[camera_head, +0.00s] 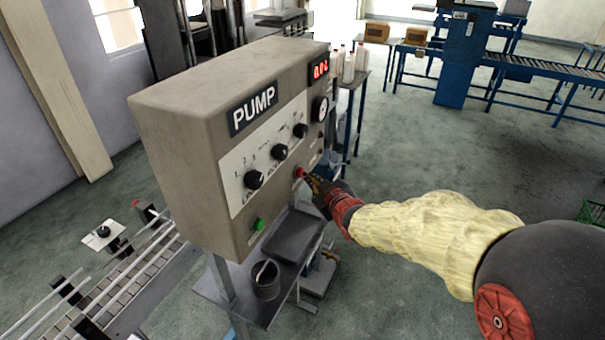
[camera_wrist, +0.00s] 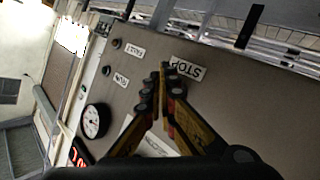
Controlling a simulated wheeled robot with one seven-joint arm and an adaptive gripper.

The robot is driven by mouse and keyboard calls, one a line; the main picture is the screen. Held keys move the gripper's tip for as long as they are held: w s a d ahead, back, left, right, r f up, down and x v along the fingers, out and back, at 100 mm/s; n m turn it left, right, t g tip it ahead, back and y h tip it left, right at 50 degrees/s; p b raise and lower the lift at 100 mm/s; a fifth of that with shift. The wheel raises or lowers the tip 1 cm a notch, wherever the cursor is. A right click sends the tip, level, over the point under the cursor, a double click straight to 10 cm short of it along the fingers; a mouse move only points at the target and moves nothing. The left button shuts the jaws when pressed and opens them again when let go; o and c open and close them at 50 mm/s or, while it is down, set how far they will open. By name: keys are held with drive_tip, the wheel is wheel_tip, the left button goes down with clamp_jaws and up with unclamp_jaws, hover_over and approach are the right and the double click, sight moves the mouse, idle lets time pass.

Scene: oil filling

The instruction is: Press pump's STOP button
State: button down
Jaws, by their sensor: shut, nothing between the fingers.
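The pump control box (camera_head: 190,115) is a beige cabinet marked PUMP. A red button (camera_head: 299,172) sits low on its front panel, and a green button (camera_head: 259,225) sits further left and lower. My gripper (camera_head: 309,179) is shut and empty, with its fingertips right at the red button; I cannot tell whether they touch it. In the wrist view, the closed fingertips (camera_wrist: 168,72) are beside the upside-down STOP label (camera_wrist: 186,70). The STOP button itself is hidden behind the fingers there.
The panel also carries black knobs (camera_head: 280,152), a gauge (camera_head: 319,109) and a red digital display (camera_head: 320,69). Two small dark buttons with labels show in the wrist view (camera_wrist: 116,43). Below the box is a metal shelf (camera_head: 235,300) with a can (camera_head: 265,281). Open floor lies to the right.

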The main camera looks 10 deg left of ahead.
drive_tip(key=shift+s+d, duration=0.25)
drive_tip(key=shift+d, duration=0.35)
drive_tip(key=shift+d, duration=0.1)
drive_tip(key=d, duration=0.1)
drive_tip(key=s+d+p, duration=0.1)
drive_tip(key=d, duration=0.2)
drive_tip(key=shift+s+d, duration=0.25)
drive_tip(key=shift+s, duration=0.1)
idle(0.5)
